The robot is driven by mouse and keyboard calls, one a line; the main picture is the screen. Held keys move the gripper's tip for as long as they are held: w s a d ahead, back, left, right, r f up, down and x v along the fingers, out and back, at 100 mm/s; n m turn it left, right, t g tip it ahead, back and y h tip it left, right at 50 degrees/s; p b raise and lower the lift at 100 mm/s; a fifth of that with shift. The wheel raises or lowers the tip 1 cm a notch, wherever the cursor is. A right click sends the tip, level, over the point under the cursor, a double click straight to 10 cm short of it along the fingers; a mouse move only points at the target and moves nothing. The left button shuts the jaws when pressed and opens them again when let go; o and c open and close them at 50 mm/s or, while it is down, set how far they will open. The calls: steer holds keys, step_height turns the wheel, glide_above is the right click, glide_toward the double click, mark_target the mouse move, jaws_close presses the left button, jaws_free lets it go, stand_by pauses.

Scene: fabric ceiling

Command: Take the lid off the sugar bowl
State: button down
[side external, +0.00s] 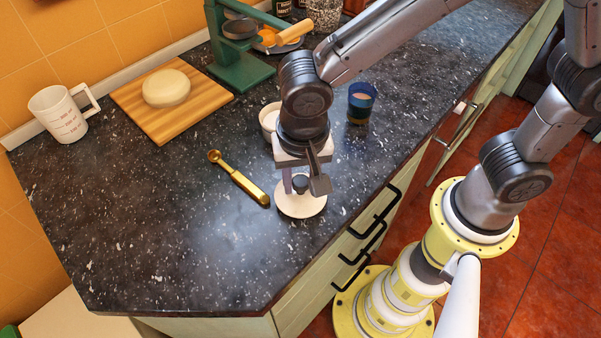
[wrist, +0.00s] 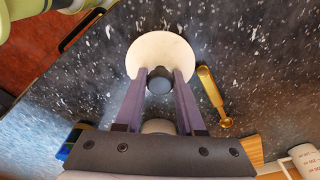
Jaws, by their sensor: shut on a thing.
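The sugar bowl's lid is a pale round disc with a dark knob; it shows in the side view (side external: 300,205) and in the wrist view (wrist: 160,48). My gripper (side external: 300,185) is shut on the lid's knob, with one finger on each side of it in the wrist view (wrist: 159,76). The white sugar bowl (side external: 268,119) stands behind my gripper, partly hidden by my wrist. The lid is apart from the bowl, toward the counter's front edge. I cannot tell whether it touches the counter or hangs just above it.
A brass measuring spoon (side external: 240,180) lies left of the lid. A blue cup (side external: 361,97) stands right of the bowl. A wooden board (side external: 205,105) with a pale round item, a white mug (side external: 60,115) and a green stand (side external: 240,70) are farther back. The front-left counter is clear.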

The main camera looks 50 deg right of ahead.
steer(key=shift+f, duration=0.55)
stand_by(0.4)
jaws_free()
stand_by(0.5)
steer(key=shift+r, duration=3.5)
